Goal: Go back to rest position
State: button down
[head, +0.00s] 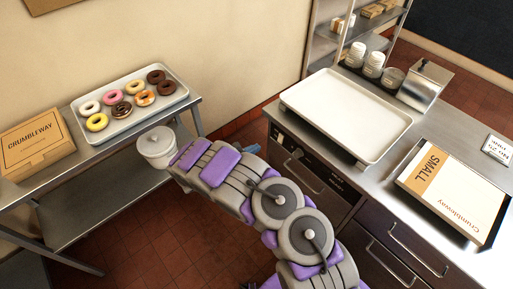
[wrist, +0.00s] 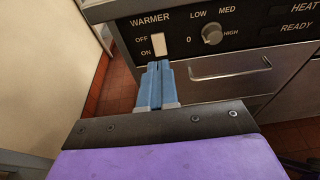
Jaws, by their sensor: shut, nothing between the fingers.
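My gripper (wrist: 158,66) points at the front of the warmer (wrist: 245,40) in the wrist view, its two blue fingers shut together and empty. The tips are just below the white OFF/ON switch (wrist: 158,45) in the picture; I cannot tell whether they touch the panel. The control knob (wrist: 211,34) is to the right of the switch. In the head view, only a bit of my blue gripper (head: 250,148) shows past my folded arm, near the left end of the warmer front.
A donut tray (head: 130,120) and a CRUMBLEWAY box (head: 35,143) are on the left table. Tiled floor (head: 130,220) lies between.

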jog(key=shift+a, duration=0.25)
jog(key=s+d+r+m+g+h, duration=0.1)
jog(key=s+d+r+m+g, duration=0.25)
jog(key=d+r, duration=0.35)
jog(key=s+d+r+m+g+h, duration=0.1)
jog(key=s+d+r+m+g, duration=0.1)
jog(key=d+r+m, duration=0.35)
jog(key=s+d+r+m+g+y, duration=0.2)
jog(key=s+d+r+m+g, duration=0.3)
jog(key=s+d+r, duration=0.45)
jog(key=s+a+r+m+g+y, duration=0.1)
jog(key=s+r+m+y, duration=0.2)
jog(key=s, duration=0.5)
jog(key=s+a+r+m+g+y, duration=0.15)
jog(key=s+m, duration=0.25)
jog(key=s, duration=0.4)
jog(key=s+a+r+m+t+y, duration=0.1)
jog(key=s+a+m+t+y, duration=0.1)
jog(key=s+a+m+y, duration=0.2)
jog(key=shift+s+a+r+y, duration=0.4)
jog(key=shift+s+a+y, duration=2.05)
jog(key=shift+s, duration=2.55)
jog(key=shift+a+h, duration=0.55)
jog(key=shift+h, duration=0.05)
